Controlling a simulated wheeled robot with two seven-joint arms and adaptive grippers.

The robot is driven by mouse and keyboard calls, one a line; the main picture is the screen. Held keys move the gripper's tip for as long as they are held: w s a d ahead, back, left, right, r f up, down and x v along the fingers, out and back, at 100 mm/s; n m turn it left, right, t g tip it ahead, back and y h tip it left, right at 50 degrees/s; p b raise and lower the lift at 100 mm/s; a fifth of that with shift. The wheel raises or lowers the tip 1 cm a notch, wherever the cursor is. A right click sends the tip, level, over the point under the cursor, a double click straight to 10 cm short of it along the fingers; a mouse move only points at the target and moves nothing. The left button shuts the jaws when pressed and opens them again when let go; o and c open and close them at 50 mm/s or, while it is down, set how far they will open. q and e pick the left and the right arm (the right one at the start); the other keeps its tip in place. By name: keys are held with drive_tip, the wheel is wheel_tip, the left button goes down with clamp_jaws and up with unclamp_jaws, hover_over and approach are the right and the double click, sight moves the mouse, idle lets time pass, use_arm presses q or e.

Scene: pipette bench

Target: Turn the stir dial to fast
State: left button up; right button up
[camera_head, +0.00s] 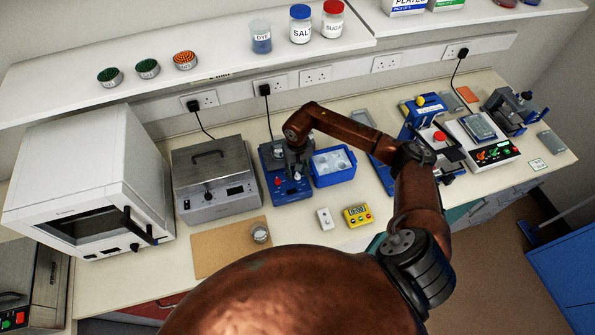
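The blue stirrer unit (291,190) stands on the bench near the middle of the camera_head view. Its front carries small red and pale controls (278,182). Their markings are too small to read, so I cannot tell which is the stir dial or where it points. My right arm reaches in from the right, and my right gripper (292,155) is over the back part of the stirrer, pointing down. The wrist and the dark finger parts blend together, so its opening and any contact are hidden. My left gripper is not in view.
A blue tub (334,168) stands close to the stirrer's right. A grey hotplate-like box (214,186) is to its left. A white remote-like block (325,218) and yellow timer (358,215) lie in front. A small metal cup (260,232) stands on a brown board (220,250).

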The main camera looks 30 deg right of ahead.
drive_tip(key=shift+c, duration=0.5)
clamp_jaws()
